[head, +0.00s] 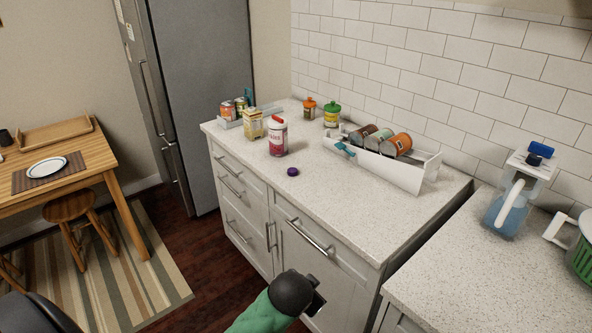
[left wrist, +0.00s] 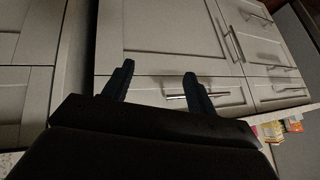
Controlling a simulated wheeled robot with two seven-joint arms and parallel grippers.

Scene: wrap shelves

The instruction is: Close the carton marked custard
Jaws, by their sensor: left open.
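A small yellow-and-cream carton (head: 253,127) stands upright on the counter at the back left, beside a white canister with a red top (head: 278,138). It is the only carton-like pack I make out there, but its lettering is too small to read, and I cannot tell how its top flaps lie. My left gripper (head: 316,298) is low in front of the cabinet door, below the counter edge and well away from the carton. In the left wrist view its two dark fingers (left wrist: 158,82) are spread with nothing between them. My right gripper is not in view.
The counter (head: 335,220) has clear room in front. A purple cap (head: 292,171) lies near its edge. A white bin (head: 390,168) holds several cans. A spice jar (head: 309,108) and a green-lidded jar (head: 332,116) stand behind. A blue jug (head: 508,210) is at right.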

